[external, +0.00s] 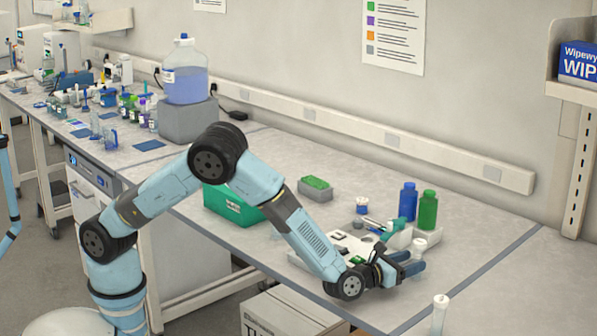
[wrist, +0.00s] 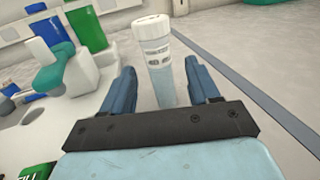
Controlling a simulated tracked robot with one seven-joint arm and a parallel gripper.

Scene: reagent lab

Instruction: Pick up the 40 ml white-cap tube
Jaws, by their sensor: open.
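The white-cap tube (wrist: 159,60) stands upright in the wrist view, a clear pale tube with a printed label band and a white cap. My gripper (wrist: 160,78) is open, with one dark blue finger on each side of the tube in that view. I see space beside both fingers, and I cannot tell whether the tube is fully between them in depth.
A blue bottle (external: 408,202) and a green bottle (external: 428,211) stand behind my gripper. A pale tray with small items lies left of it. A green box (external: 232,207) is farther left. Another white-topped item (external: 440,301) shows at the lower right. The right bench is clear.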

